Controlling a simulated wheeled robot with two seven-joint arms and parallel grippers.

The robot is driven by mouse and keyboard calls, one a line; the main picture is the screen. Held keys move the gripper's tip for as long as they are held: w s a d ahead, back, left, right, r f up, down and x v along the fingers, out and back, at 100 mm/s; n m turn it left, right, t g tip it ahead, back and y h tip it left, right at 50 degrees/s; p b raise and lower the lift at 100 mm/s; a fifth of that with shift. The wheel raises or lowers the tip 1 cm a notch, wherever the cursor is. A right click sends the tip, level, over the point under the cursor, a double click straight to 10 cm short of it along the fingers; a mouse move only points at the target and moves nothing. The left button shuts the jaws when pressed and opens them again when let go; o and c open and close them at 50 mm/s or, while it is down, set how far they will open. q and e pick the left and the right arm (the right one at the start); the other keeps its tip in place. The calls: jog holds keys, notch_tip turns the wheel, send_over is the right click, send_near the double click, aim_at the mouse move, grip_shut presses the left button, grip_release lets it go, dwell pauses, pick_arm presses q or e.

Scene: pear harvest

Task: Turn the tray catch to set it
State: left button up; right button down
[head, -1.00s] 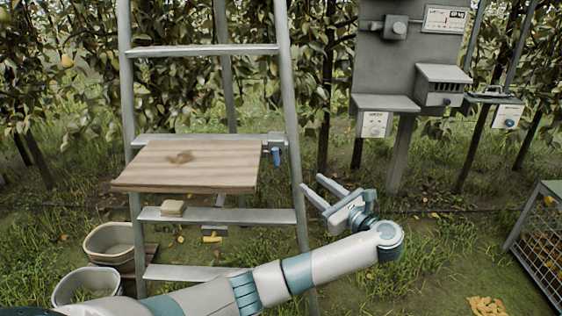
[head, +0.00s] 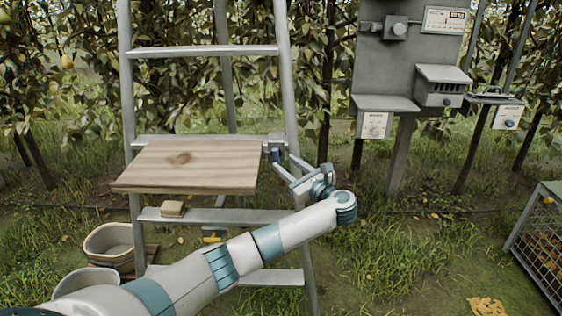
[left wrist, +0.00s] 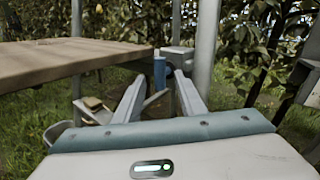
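The tray catch is a small blue handle (head: 275,155) on a grey bracket at the right edge of the wooden tray (head: 190,180), on the ladder. It hangs upright in the left wrist view (left wrist: 159,72). My left gripper (head: 282,161) is open, its fingers pointing at the catch from the front right. In the left wrist view the catch shows in the gap between the two fingertips (left wrist: 159,84). I cannot tell whether the tips have reached past it. Nothing is held. My right gripper is not in view.
The ladder's right rail (head: 289,75) stands close beside the catch. A sponge-like block (head: 172,208) sits on the rung below the tray. Pale buckets (head: 108,243) stand at lower left. A grey post with panels (head: 408,60) and a wire crate (head: 541,240) are to the right.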

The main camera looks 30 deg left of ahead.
aim_at(278, 159)
pick_arm(q)
jog(key=shift+x, duration=1.85)
grip_shut()
jog(key=shift+f, duration=0.1)
grip_release()
jog(key=shift+s+d, duration=0.1)
jog(key=shift+d, duration=0.05)
